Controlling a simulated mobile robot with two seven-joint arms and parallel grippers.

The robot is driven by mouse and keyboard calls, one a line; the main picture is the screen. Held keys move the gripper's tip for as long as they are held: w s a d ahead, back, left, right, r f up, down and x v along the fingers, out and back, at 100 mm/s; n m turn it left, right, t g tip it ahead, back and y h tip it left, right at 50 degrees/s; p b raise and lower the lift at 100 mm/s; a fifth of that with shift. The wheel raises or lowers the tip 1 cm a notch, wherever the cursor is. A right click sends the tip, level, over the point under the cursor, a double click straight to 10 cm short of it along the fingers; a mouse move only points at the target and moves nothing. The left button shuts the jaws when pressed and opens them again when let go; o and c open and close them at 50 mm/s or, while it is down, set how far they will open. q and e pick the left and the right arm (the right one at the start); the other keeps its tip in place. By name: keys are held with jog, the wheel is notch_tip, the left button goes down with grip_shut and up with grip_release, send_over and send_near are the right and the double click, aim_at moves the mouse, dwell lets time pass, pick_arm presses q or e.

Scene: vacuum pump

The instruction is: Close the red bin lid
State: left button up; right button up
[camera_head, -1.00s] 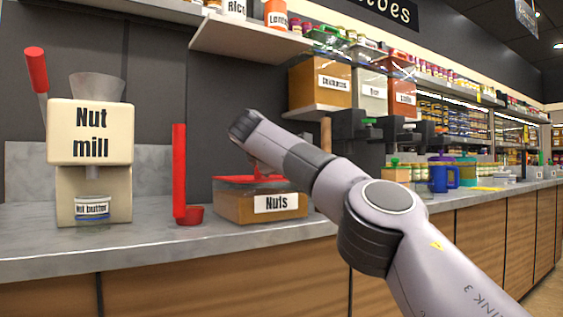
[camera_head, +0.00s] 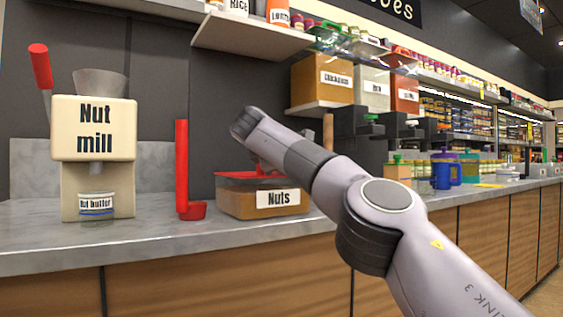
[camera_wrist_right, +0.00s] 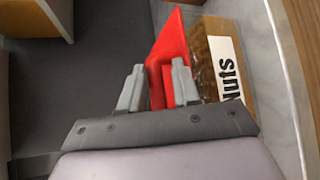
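The nuts bin (camera_head: 236,204), a brown box with a "Nuts" label, sits on the grey counter. Its red lid (camera_head: 235,178) lies across the top and looks nearly flat; my right arm hides part of it, so I cannot tell whether it is fully seated. My left gripper is not in view.
A red scoop (camera_head: 182,170) stands just left of the bin. The nut mill (camera_head: 95,130) with a nut butter jar (camera_head: 97,205) is further left. A shelf (camera_head: 250,38) and dispensers (camera_head: 322,80) are above and behind. The front counter edge (camera_head: 150,243) is clear.

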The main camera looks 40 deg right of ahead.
pick_arm(q)
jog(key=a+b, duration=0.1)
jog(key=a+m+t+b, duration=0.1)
jog(key=b, duration=0.1)
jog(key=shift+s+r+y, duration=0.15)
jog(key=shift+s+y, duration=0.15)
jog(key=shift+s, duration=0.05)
pick_arm(e)
jog(key=v, duration=0.7)
